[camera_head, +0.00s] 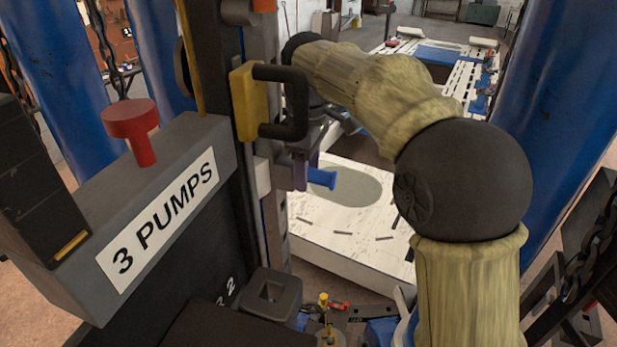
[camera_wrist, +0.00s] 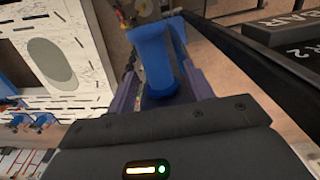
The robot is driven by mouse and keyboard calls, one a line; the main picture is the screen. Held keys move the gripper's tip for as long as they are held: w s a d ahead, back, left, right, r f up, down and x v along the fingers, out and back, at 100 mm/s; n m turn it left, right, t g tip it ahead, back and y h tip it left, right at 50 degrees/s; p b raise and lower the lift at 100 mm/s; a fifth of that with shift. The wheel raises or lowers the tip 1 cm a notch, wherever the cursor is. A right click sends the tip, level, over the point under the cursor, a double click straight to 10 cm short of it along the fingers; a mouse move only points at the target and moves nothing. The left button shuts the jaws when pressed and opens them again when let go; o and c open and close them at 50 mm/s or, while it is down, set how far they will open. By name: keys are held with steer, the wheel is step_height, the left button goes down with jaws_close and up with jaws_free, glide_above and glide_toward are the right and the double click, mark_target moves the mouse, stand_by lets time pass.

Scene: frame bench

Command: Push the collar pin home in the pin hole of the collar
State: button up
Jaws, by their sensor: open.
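A blue pin-like piece with a flared end (camera_head: 322,178), which looks like the collar pin, lies level beside the upright post in the head view. In the wrist view this blue piece (camera_wrist: 152,60) shows between and beyond the purple fingers. My gripper (camera_head: 301,172) is at the post, its fingers around or close to the blue piece; I cannot tell whether they touch it. The jaws are open (camera_wrist: 160,92). A pale block (camera_head: 262,177) on the post may be part of the collar. The pin hole is hidden, so how deep the pin sits cannot be told.
A yellow block with a black handle (camera_head: 283,103) sticks out just above my gripper. A grey box labelled "3 PUMPS" (camera_head: 155,215) with a red knob (camera_head: 132,130) stands left. A white slotted table (camera_head: 340,245) lies below right. Blue columns (camera_head: 562,120) flank the scene.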

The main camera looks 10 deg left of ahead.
steer(key=shift+f, duration=0.15)
steer(key=c, duration=1)
steer(key=shift+a+p, duration=0.15)
steer(key=shift+p, duration=0.2)
steer(key=o, duration=1.2)
steer(key=shift+a, duration=0.2)
steer(key=shift+d, duration=0.2)
